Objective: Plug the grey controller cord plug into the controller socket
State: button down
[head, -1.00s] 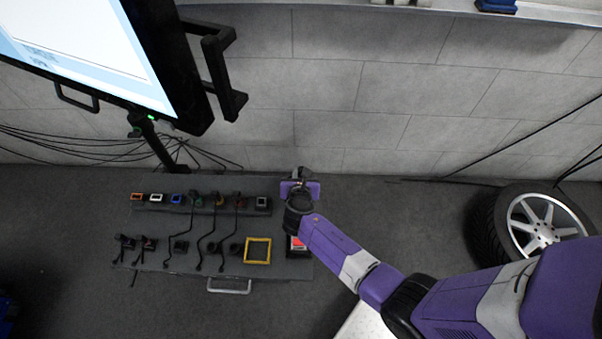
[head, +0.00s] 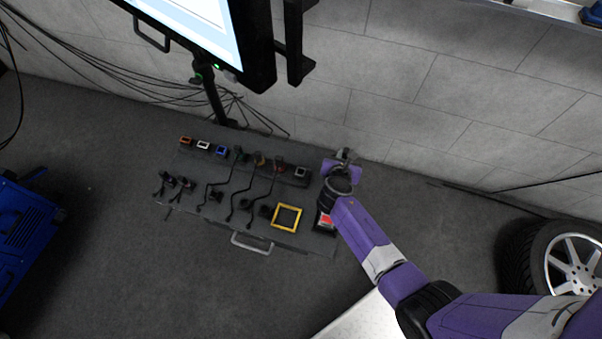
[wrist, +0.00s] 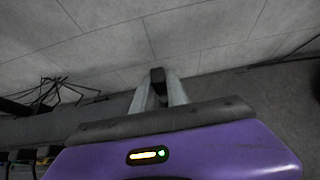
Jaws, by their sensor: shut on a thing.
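My gripper (head: 345,155) is at the right end of the dark panel, near the wall. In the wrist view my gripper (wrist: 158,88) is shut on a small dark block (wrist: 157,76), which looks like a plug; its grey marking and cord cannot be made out. A row of sockets runs along the panel's back edge.
The panel (head: 290,238) also carries orange (head: 186,140), white (head: 203,145) and blue (head: 221,150) sockets, several black cords, a yellow square frame (head: 287,217) and a red button box (head: 326,220). A monitor (head: 215,30) stands behind. A wheel (head: 572,262) lies right.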

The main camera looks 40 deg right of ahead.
jog(key=shift+s+a+p, duration=0.45)
jog(key=shift+s+a, duration=0.7)
jog(key=shift+a, duration=0.35)
jog(key=shift+s+a+p, duration=0.45)
jog(key=shift+s+a, duration=0.7)
jog(key=shift+a, duration=0.3)
jog(key=w+a+b, duration=0.3)
jog(key=w+a, duration=0.5)
jog(key=w, duration=0.2)
jog(key=shift+w+b, duration=0.25)
jog(key=shift+b, duration=0.05)
dwell(0.4)
jog(key=shift+w, duration=0.1)
jog(key=shift+d, duration=0.1)
jog(key=shift+f, duration=0.15)
jog(key=shift+f, duration=0.3)
